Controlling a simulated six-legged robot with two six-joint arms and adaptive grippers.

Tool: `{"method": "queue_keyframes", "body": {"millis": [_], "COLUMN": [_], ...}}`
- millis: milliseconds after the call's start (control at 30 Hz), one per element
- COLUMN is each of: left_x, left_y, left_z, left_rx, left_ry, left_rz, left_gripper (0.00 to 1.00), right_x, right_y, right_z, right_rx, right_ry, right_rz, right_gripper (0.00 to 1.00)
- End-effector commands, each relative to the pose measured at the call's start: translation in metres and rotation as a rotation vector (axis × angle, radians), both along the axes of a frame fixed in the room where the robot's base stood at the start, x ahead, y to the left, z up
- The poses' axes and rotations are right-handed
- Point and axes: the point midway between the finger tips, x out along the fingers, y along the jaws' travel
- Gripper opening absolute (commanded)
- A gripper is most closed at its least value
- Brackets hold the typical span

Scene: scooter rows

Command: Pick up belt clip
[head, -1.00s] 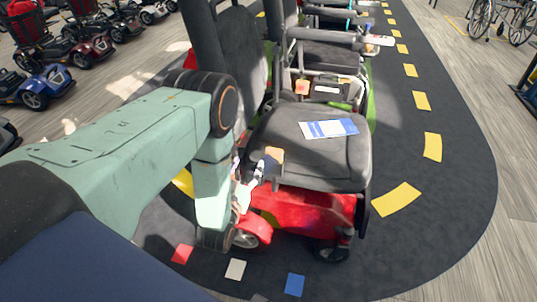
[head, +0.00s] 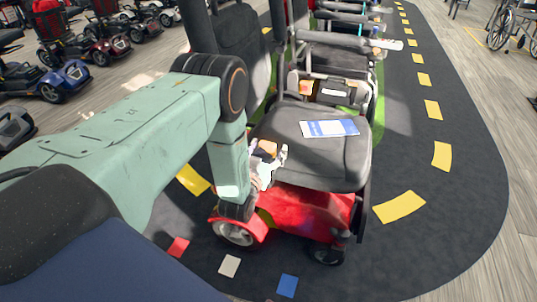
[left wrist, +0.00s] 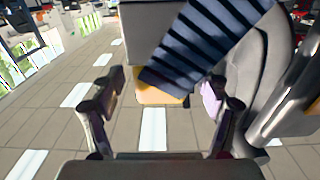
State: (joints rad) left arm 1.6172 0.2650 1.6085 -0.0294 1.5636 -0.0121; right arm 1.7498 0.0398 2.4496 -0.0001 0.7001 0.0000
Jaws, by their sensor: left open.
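A tan-orange block, which looks like the belt clip (head: 266,147), sits at the near left edge of a dark scooter seat (head: 345,155). My left gripper (head: 270,160) is open beside that edge, its pale fingers close to the block. In the left wrist view, the tan block (left wrist: 160,97) lies between the two open fingers of the gripper (left wrist: 163,92), partly covered by a dark striped strap (left wrist: 210,40). I cannot tell whether a finger touches it. My right gripper is not in view.
A blue and white card (head: 330,128) lies on the seat. The red scooter base (head: 310,210) is below. More scooters stand behind it and at the upper left. A wheelchair (head: 512,30) is at the upper right. The dark mat is clear on the right.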

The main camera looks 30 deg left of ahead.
Motion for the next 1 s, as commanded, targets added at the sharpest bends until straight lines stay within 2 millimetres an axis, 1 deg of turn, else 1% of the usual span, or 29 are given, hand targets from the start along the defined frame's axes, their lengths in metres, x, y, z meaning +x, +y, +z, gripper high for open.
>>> {"method": "queue_keyframes", "body": {"millis": [200, 233, 900, 933, 1000], "left_x": [0.0005, 0.0005, 0.0004, 0.0003, 0.0005], "left_y": [0.0016, 0.0015, -0.0027, -0.0027, -0.0028], "left_z": [0.0007, 0.0007, -0.0001, -0.0001, 0.0], "left_rx": [0.0, 0.0, 0.0, 0.0, 0.0], "left_ry": [0.0, 0.0, 0.002, 0.002, 0.002], "left_rz": [0.001, 0.001, 0.0, 0.0, 0.0], "left_gripper": [0.75, 0.74, 0.17, 0.15, 0.15], "right_x": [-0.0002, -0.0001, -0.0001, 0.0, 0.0], "right_y": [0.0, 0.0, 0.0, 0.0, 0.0], "right_z": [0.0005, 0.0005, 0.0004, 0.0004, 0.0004], "right_rx": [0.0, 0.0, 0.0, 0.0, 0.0], "right_ry": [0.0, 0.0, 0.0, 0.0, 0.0], "right_rz": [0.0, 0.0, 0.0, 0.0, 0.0], "right_gripper": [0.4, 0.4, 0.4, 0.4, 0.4]}}
